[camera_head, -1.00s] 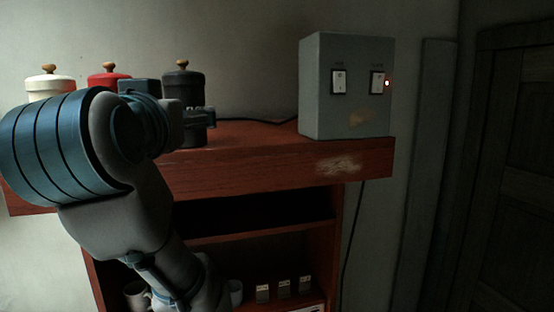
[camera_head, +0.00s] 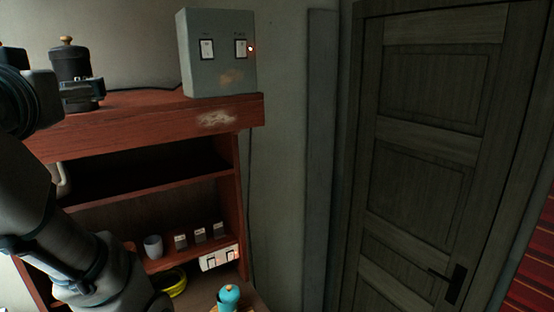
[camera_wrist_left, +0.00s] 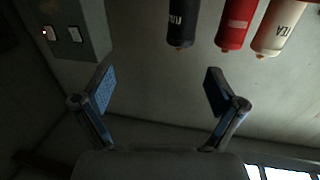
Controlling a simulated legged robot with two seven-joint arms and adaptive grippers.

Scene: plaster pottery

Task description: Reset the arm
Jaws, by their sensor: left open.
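My left arm comes in from the left of the head view, with its left gripper (camera_head: 86,96) in front of the lower part of a black canister (camera_head: 70,62). In the left wrist view, the two fingers of this gripper (camera_wrist_left: 158,92) are spread wide with nothing between them. That view is upside down. The black canister (camera_wrist_left: 181,22), a red canister (camera_wrist_left: 236,22) and a cream canister (camera_wrist_left: 279,26) appear beyond the fingers, apart from them. My right gripper is not in view.
The red-brown shelf (camera_head: 150,122) carries a grey switch box (camera_head: 218,65) with a lit red light. Below are a pale cup (camera_head: 153,246), small blocks (camera_head: 200,235), a switch panel (camera_head: 218,258), a yellow bowl (camera_head: 174,283) and a teal pot (camera_head: 229,298). A dark door (camera_head: 425,150) stands right.

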